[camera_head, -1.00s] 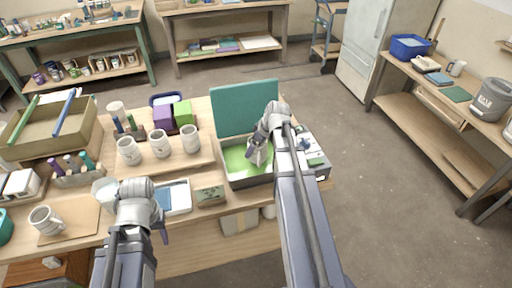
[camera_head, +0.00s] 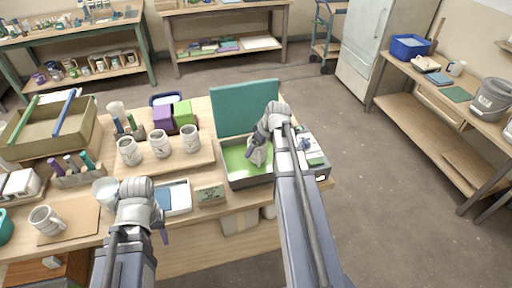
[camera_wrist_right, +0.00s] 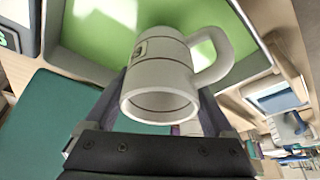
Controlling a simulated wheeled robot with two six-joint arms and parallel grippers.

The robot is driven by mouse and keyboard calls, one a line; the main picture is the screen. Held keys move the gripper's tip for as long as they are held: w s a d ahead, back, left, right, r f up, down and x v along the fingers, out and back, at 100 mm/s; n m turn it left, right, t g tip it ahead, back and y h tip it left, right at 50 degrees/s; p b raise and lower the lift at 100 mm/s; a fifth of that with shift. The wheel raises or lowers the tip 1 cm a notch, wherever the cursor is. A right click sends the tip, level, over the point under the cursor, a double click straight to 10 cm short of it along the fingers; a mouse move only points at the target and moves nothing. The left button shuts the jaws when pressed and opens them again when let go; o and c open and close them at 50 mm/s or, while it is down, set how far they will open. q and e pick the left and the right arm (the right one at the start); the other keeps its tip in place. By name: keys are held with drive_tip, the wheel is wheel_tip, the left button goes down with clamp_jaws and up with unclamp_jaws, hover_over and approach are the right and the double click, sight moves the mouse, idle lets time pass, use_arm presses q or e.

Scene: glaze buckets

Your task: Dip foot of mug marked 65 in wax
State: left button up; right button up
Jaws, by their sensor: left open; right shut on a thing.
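A white mug (camera_head: 257,152) is in my right gripper (camera_head: 258,144), above or in the wax pan (camera_head: 232,180), an open dark box with green wax inside and a raised teal lid (camera_head: 246,106). In the right wrist view the mug (camera_wrist_right: 160,78) sits between the fingers, its open rim towards the camera and its base towards the green wax (camera_wrist_right: 98,32). Its marking is not readable, and I cannot tell whether its foot touches the wax. My left gripper (camera_head: 140,208) is open near the front edge of the table, its fingertips mostly hidden.
Several white mugs, one being this middle mug (camera_head: 160,144), stand on a wooden board left of the pan. Another mug (camera_head: 44,219) stands at the left front. A small sign (camera_head: 210,195) and a white tray (camera_head: 180,197) are in front of the pan.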

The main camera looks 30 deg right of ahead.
wheel_tip(320, 180, up, 8)
drive_tip(key=p, duration=0.7)
drive_tip(key=shift+f+p, duration=0.2)
drive_tip(key=shift+p, duration=0.1)
